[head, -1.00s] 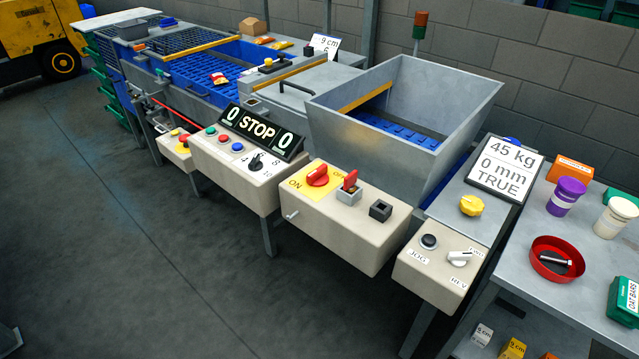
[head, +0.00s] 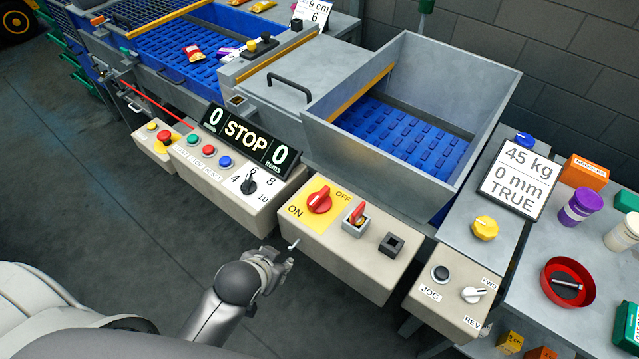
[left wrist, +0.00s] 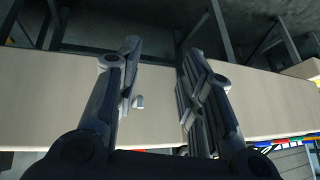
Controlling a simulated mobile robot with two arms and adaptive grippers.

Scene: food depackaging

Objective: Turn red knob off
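The red knob (head: 319,200) sits on a yellow ON/OFF plate (head: 302,222) on top of a beige control box (head: 345,257). I cannot tell for sure which word it points to. My left gripper (head: 280,260) is in front of and below that box, apart from the knob. In the left wrist view, its two fingers (left wrist: 160,62) are spread with a gap between them. The beige box face (left wrist: 62,105) lies beyond them. My right gripper does not show.
On the same box are a red key switch (head: 358,215) and a black square socket (head: 391,243). A box with a STOP display (head: 247,138) stands to the left, a JOG box (head: 452,297) to the right. A grey hopper (head: 330,128) rises behind. The floor in front is clear.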

